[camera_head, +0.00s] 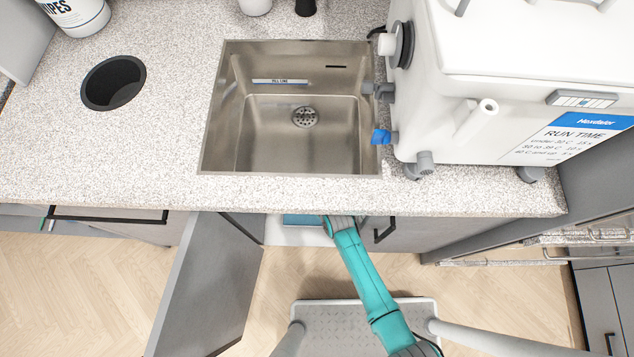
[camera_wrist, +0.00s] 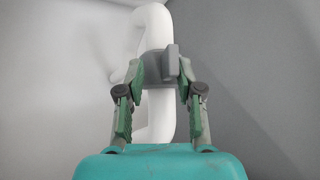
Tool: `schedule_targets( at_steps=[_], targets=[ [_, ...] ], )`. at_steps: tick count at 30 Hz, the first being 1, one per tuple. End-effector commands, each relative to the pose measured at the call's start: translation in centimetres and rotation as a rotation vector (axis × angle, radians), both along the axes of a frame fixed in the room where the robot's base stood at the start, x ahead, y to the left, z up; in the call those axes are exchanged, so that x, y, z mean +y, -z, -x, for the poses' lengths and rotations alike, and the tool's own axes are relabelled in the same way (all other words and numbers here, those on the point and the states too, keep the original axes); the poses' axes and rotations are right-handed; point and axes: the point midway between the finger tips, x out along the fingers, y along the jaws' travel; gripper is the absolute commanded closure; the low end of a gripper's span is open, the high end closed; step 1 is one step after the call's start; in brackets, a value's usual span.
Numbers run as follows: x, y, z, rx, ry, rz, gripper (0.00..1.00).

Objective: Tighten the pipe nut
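In the wrist view a white pipe (camera_wrist: 157,25) with a curved upper part runs down behind my gripper (camera_wrist: 161,75). A grey pipe nut (camera_wrist: 153,68) with a flat raised lug sits around the pipe. My two fingers stand on either side of the nut, with their tips very near it. I cannot tell whether they press on it. The lower pipe is partly hidden by my gripper's teal body. In the head view my teal arm reaches under the counter into the open cabinet. The nut and fingertips are hidden there.
The cabinet door (camera_head: 205,285) stands open left of my arm. The counter (camera_head: 170,150) with a steel sink (camera_head: 255,125) lies above. A white machine (camera_head: 450,100) stands at the right. Grey walls enclose the pipe in the wrist view.

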Motion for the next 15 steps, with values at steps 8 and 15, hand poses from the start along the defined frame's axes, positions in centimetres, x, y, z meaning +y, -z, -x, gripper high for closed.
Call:
schedule_targets(
  at_steps=[8, 15],
  targets=[
    [-1.3, -2.5, 2.6, 0.001, 0.0, 0.0, 0.65],
    [-2.6, -5.6, 5.2, 0.0, 0.0, 0.0, 0.65]
  ],
)
